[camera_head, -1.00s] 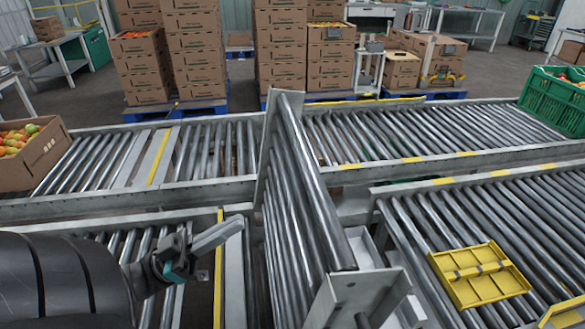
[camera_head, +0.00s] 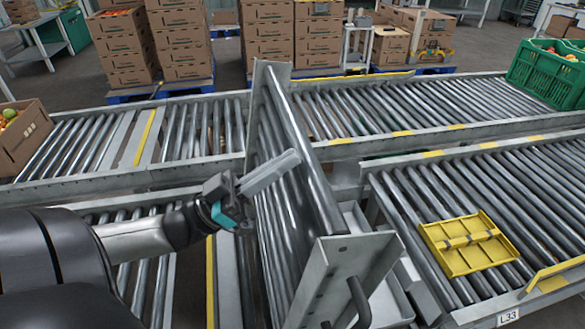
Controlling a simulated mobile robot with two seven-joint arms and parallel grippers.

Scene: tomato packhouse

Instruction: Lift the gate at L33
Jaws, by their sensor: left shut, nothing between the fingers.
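The gate (camera_head: 300,210) is a roller section in the middle of the view, tilted steeply upward in the gap between conveyor sections. A dark handle (camera_head: 359,300) is on its near end plate. The label L33 (camera_head: 508,317) is on the near edge of the conveyor at right. My left gripper (camera_head: 293,158) is shut and empty. It overlaps the left side of the gate's rollers in the picture; I cannot tell whether it touches them. My right gripper is not in view.
A yellow tray (camera_head: 468,243) lies on the right-hand rollers. A green crate (camera_head: 548,78) stands at upper right, and a cardboard box of tomatoes (camera_head: 22,143) at left. A long roller conveyor (camera_head: 420,107) runs behind the gate. Stacked cartons (camera_head: 180,45) stand beyond it.

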